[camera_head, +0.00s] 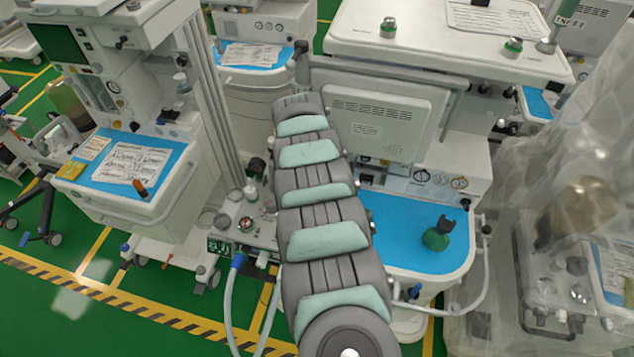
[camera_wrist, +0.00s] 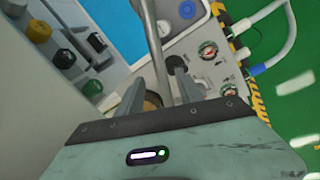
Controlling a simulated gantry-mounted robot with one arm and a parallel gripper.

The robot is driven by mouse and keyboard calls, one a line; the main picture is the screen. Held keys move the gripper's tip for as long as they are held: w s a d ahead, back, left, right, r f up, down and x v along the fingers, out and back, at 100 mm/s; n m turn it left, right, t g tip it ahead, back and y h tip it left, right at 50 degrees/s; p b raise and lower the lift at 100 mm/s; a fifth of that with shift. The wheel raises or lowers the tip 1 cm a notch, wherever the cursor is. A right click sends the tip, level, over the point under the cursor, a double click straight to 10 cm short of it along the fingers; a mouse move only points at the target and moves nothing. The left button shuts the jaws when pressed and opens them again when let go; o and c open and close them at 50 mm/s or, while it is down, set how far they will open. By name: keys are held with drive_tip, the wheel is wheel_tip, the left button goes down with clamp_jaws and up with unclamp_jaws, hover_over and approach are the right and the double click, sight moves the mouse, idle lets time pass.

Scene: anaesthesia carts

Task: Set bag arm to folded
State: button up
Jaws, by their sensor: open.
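In the wrist view, a slim grey rod (camera_wrist: 153,36), which looks like the bag arm, runs from the top edge down between the fingers of my gripper (camera_wrist: 159,82). The gripper is open, with one finger on each side of the rod; I cannot tell whether either touches it. The rod's lower end is hidden behind the gripper body. In the head view my own arm covers the gripper and the rod. The anaesthesia cart's control block (camera_head: 243,226) shows just left of my arm, with gauges (camera_wrist: 208,50) in the wrist view.
A corrugated hose on a blue connector (camera_head: 238,261) hangs beside the control block. A blue worktop (camera_head: 405,220) with a green-and-black item (camera_head: 438,234) lies right of my arm. Another cart (camera_head: 130,175) stands left. Plastic-draped equipment (camera_head: 580,160) is at right. Green floor is open lower left.

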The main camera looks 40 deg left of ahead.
drive_tip(key=shift+s+d+r, duration=0.1)
drive_tip(key=shift+s+r, duration=0.15)
drive_tip(key=shift+r, duration=0.9)
drive_tip(key=shift+s+r, duration=0.25)
drive_tip(key=shift+r, duration=0.9)
